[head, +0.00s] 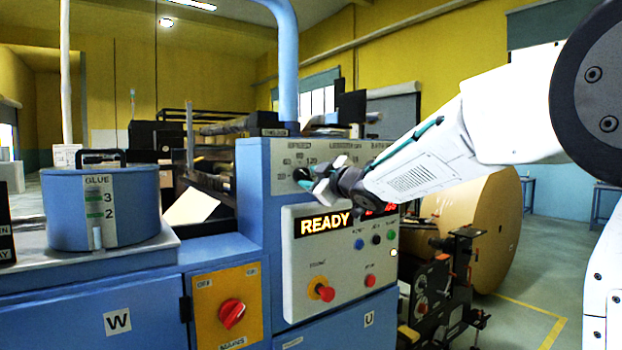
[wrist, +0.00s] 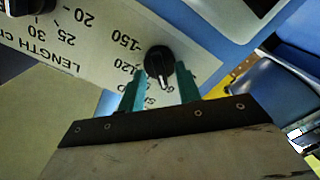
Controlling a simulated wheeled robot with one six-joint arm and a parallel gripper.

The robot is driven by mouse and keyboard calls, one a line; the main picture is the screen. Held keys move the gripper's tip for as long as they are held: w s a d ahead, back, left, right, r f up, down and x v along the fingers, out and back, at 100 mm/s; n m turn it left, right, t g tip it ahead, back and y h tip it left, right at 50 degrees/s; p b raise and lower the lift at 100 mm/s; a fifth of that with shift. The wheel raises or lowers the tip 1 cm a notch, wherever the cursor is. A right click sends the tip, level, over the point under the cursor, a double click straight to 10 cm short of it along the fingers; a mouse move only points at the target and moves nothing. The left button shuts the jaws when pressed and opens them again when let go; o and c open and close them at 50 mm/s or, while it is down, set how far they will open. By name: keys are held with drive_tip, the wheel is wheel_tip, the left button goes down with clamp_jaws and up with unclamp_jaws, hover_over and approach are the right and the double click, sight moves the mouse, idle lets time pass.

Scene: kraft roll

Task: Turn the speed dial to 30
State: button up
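The speed dial (wrist: 160,62) is a black knob on a pale panel with printed numbers; 120 and 150 are readable beside it in the wrist view. A pale mark shows on the knob's lower part, but I cannot tell which number it points at. My gripper (wrist: 161,82) has its two green fingers on either side of the knob, open, with no clear contact visible.
A second black knob (wrist: 28,5), by the LENGTH scale, is at the top left of the wrist view. Below the sloped panel are a READY display (head: 325,223), small buttons and a red knob (head: 325,291). A large kraft roll (head: 490,225) stands at the right.

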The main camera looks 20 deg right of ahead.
drive_tip(key=shift+w+a, duration=0.1)
drive_tip(key=shift+w, duration=0.2)
clamp_jaws()
drive_tip(key=shift+n, duration=0.3)
drive_tip(key=n, duration=0.3)
drive_tip(key=shift+n, duration=2.6)
drive_tip(key=shift+f, duration=0.1)
